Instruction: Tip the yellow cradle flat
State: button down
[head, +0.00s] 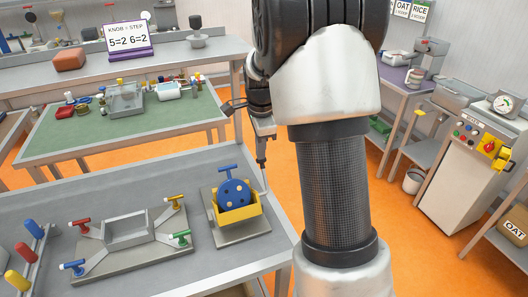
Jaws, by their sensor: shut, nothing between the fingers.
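The yellow cradle (247,211) sits on a grey base plate (243,232) at the right end of the near grey bench. A blue disc (233,193) with a blue T-handle on top stands in the cradle. The cradle looks slightly tilted, but I cannot tell its exact angle. My gripper (262,166) points down just behind and to the right of the disc, with its fingers together and empty. I cannot tell whether it touches anything.
Left of the cradle, a grey fixture (130,231) carries red, yellow, green and blue handles. A rack of coloured handles (30,253) is at the far left. A green-topped bench (120,130) with small parts stands behind. Orange floor is open right of the bench.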

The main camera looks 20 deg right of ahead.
jog(key=shift+w+f+g+p, duration=0.8)
jog(key=shift+w+f, duration=2.25)
jog(key=shift+w, duration=0.15)
jog(key=shift+w+f+g+p, duration=0.8)
jog(key=shift+w+f, duration=2.25)
jog(key=shift+w, duration=0.15)
